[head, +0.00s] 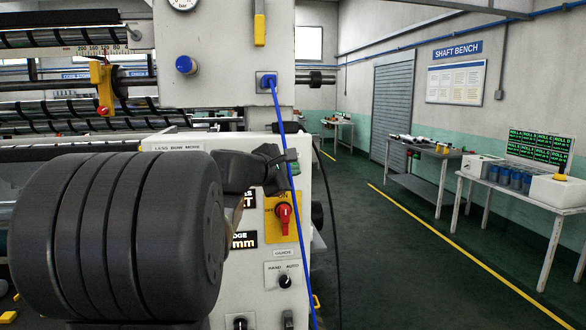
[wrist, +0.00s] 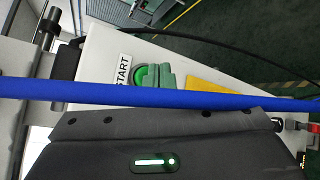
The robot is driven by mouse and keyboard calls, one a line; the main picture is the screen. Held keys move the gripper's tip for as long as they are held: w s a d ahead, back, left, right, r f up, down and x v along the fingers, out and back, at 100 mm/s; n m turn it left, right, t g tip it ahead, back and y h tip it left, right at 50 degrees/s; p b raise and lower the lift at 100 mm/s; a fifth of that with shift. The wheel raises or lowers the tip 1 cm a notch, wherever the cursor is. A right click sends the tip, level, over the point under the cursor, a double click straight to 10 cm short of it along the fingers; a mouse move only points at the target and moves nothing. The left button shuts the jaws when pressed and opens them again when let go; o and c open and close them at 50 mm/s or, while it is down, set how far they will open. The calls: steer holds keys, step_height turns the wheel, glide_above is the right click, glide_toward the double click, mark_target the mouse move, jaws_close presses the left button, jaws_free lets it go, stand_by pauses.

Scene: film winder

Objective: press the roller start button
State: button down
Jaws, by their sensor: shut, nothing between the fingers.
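The green roller start button (wrist: 139,76) shows in the wrist view beside a white START label (wrist: 122,70) on the pale machine panel.
The blue cable (head: 297,200) hangs down past my gripper from a socket above. A red rotary switch (head: 283,215) on a yellow plate sits below, with a HAND/AUTO knob (head: 285,281) lower. The overhead box (head: 215,60) hangs above. Open floor (head: 400,260) lies to the right.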

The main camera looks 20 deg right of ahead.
steer(key=shift+w, duration=0.15)
steer(key=shift+w+d, duration=0.1)
steer(key=shift+w, duration=0.2)
steer(key=shift+w+d, duration=0.1)
steer(key=shift+w, duration=0.35)
stand_by(1.0)
steer(key=shift+s, duration=0.1)
steer(key=shift+s+a+b, duration=0.2)
steer(key=shift+s+b, duration=0.2)
steer(key=shift+s, duration=0.35)
steer(key=s, duration=0.2)
steer(key=s+a+b, duration=0.1)
steer(key=s, duration=0.2)
steer(key=shift+a, duration=0.1)
steer(key=shift+w, duration=0.15)
stand_by(0.5)
